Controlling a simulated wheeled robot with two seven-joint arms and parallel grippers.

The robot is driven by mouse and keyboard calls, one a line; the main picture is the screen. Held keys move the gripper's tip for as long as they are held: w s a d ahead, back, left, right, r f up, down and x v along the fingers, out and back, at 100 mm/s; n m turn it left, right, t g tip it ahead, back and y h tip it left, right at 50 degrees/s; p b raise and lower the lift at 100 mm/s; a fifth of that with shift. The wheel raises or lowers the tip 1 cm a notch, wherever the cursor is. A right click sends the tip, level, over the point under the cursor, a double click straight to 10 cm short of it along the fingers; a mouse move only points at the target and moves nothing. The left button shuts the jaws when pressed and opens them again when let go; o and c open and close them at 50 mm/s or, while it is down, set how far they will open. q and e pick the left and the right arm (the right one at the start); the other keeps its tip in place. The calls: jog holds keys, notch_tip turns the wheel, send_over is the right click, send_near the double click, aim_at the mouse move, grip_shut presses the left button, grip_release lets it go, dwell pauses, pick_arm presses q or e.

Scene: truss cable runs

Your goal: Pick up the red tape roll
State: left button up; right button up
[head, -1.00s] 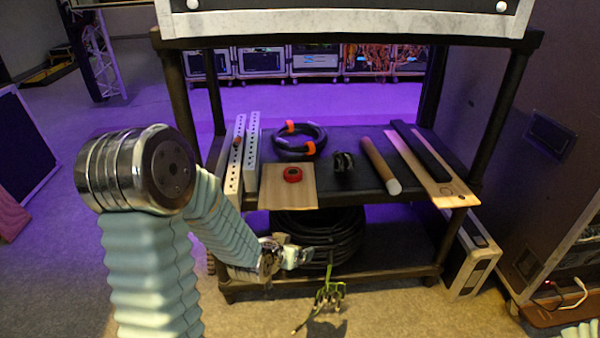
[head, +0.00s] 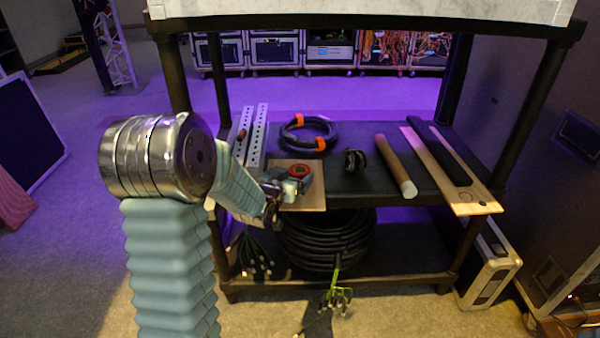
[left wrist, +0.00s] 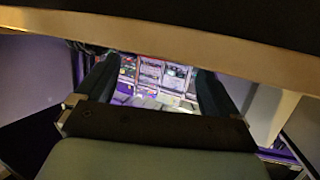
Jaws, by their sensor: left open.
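The red tape roll (head: 300,170) lies on a square brown board (head: 312,197) at the front of the cart's black middle shelf. My left gripper (head: 291,186) is right at the roll in the head view, in front of its lower left side. I cannot tell whether it touches the roll. In the left wrist view the left gripper (left wrist: 155,92) has its two dark fingers spread apart with nothing seen between them. The roll cannot be made out in that view. My right gripper is not in view.
The middle shelf (head: 345,186) also holds perforated metal bars (head: 257,135), a cable coil with orange ties (head: 326,134), a small black item (head: 355,160), a brown tube (head: 394,163) and a black bar (head: 440,152). A black cable coil (head: 325,240) sits below.

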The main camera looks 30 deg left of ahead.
aim_at(299, 171)
pick_arm(q)
jog(key=x, duration=0.4)
jog(key=shift+d, duration=0.15)
jog(key=c, duration=1.1)
